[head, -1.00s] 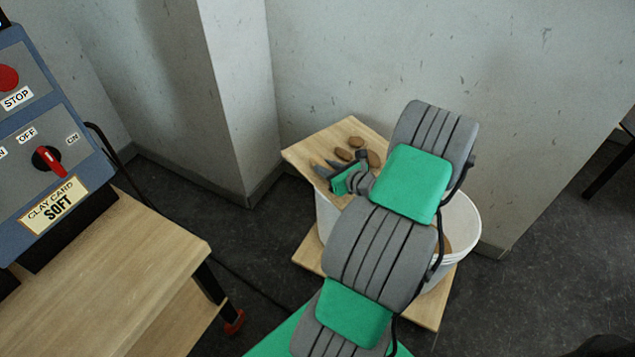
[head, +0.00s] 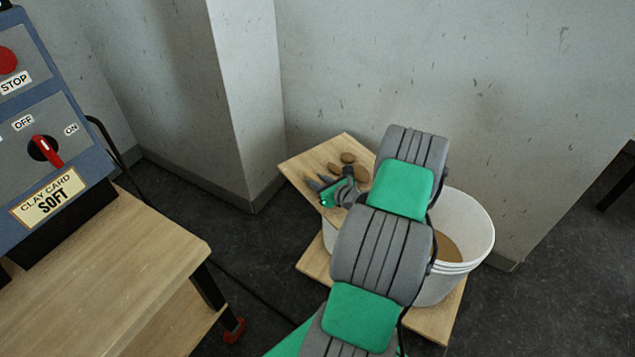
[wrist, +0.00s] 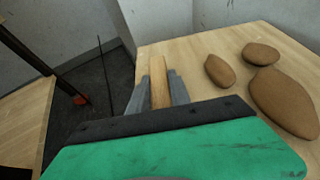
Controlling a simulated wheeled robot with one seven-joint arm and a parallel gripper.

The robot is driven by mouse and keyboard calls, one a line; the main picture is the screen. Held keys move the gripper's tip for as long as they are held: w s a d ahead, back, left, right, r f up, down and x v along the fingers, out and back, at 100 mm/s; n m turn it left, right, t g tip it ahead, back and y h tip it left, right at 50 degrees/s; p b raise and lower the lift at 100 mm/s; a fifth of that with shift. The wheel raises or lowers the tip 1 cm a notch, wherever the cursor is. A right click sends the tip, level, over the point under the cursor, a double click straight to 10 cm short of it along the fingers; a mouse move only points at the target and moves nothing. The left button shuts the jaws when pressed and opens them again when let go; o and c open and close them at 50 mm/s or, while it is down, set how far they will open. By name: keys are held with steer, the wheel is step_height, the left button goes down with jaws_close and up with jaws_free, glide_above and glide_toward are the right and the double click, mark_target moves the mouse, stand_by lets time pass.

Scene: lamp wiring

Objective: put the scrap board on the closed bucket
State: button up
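The scrap board (head: 307,161), a light wooden board bearing brown lumps (head: 348,157), is over a white bucket (head: 328,238) at the left. The board hides that bucket's top, and I cannot tell whether they touch. My gripper (head: 318,182) is at the board's near left side. In the wrist view its grey fingers (wrist: 160,90) are on both sides of an upright wooden strip (wrist: 160,70) on the board, closed on it. The lumps also show in the wrist view (wrist: 284,100).
An open white bucket (head: 478,230) with brown stuff inside stands to the right. Both buckets are on a low wooden base (head: 313,262). A wall corner (head: 250,195) is behind. A wooden bench (head: 120,270) with a blue control panel (head: 40,130) is at the left.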

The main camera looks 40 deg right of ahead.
steer(key=o, duration=0.4)
steer(key=shift+o, duration=0.2)
steer(key=shift+r, duration=0.1)
steer(key=shift+s+r, duration=0.2)
steer(key=shift+s, duration=0.05)
steer(key=p+v, duration=0.3)
steer(key=v, duration=0.8)
steer(key=shift+s, duration=0.2)
steer(key=w+a+r+n+g+y, duration=0.2)
steer(key=a+r+n+g, duration=0.15)
steer(key=a+n, duration=0.75)
steer(key=w+a+r+n+g+y, duration=0.2)
steer(key=a+r+n+g, duration=0.15)
steer(key=a+n, duration=0.7)
steer(key=s+a+r+n+g+h, duration=0.3)
steer(key=s+a+r+n, duration=0.6)
steer(key=n, duration=0.6)
steer(key=shift+s+a+g, duration=0.6)
steer(key=shift+s+a, duration=0.45)
steer(key=shift+s, duration=0.2)
